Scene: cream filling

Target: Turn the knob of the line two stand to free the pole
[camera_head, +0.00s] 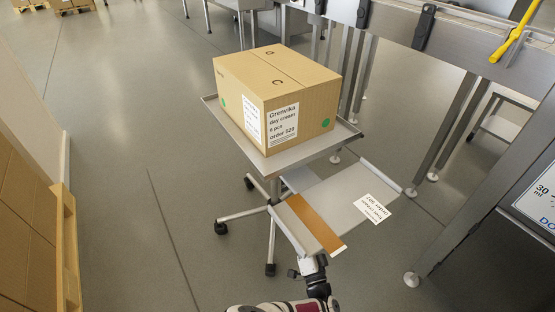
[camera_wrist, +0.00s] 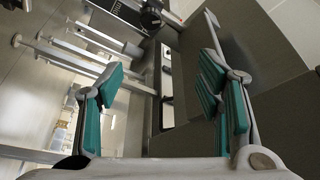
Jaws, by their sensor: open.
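A wheeled stand (camera_head: 209,100) with a grey tray top carries a cardboard box in the head view. Its pole (camera_head: 273,188) drops from under the tray to a wheeled base. No knob shows clearly on this pole. In the wrist view, a dark rounded part (camera_wrist: 150,14) shows at the top; I cannot tell whether it is the knob. My gripper (camera_wrist: 162,76) is open, its green-padded fingers wide apart with nothing held between them. In the head view, my arm's end (camera_head: 312,268) is at the bottom, right of the stand's base; its fingers are unclear there.
The cardboard box (camera_head: 262,75) is labelled day cream, order 520. Steel machine legs (camera_head: 460,120) rise at the right. A pallet (camera_head: 66,245) stands at the left; floor between is clear.

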